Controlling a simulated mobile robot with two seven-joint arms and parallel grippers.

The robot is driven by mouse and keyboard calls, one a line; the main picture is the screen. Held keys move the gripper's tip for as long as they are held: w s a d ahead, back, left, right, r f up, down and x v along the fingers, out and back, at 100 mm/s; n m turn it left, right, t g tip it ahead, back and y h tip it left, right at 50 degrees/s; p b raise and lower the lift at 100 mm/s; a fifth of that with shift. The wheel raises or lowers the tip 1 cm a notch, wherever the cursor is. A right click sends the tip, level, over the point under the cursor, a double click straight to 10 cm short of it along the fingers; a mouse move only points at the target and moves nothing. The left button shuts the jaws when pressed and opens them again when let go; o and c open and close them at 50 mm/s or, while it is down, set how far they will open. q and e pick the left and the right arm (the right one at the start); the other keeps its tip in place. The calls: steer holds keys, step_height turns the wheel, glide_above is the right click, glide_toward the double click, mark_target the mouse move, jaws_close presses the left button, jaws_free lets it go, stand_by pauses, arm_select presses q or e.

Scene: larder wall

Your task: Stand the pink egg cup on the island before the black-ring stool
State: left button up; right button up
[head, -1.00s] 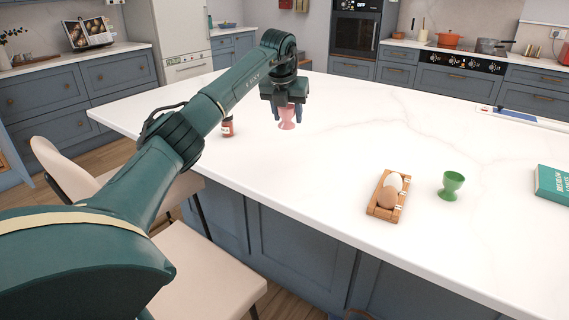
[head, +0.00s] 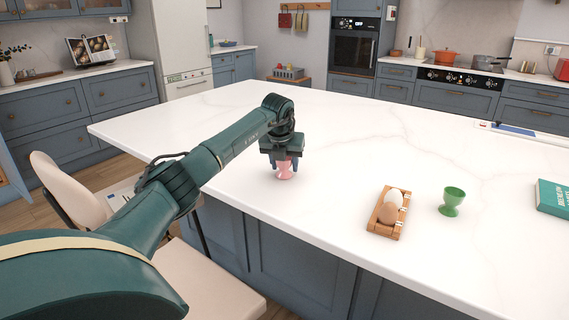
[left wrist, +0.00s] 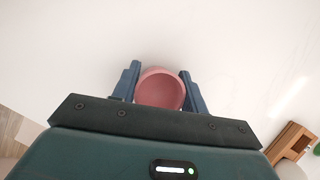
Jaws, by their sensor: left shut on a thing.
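The pink egg cup (head: 284,172) is upright between the fingers of my left gripper (head: 284,165), which is shut on it. In the head view it is over the island (head: 340,130), near its front left edge. Its foot is at or just above the top; I cannot tell whether it touches. The left wrist view shows the cup's round mouth (left wrist: 160,88) from above, between the two fingers (left wrist: 158,85). Two pale stools stand at the island's left front: a nearer seat (head: 205,280) and a farther one (head: 75,195). No black ring shows on either. My right gripper is not in view.
A wooden egg rack (head: 385,230) with two eggs stands on the island to the right of the cup. A green egg cup (head: 452,202) and a teal book (head: 553,197) stand farther right. The island top around the pink cup and behind it is clear.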

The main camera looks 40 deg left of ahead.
arm_select(q)
steer(key=shift+f, duration=0.1)
steer(key=o, duration=1)
steer(key=shift+r, duration=0.35)
steer(key=v, duration=1.1)
steer(key=shift+s+r, duration=0.2)
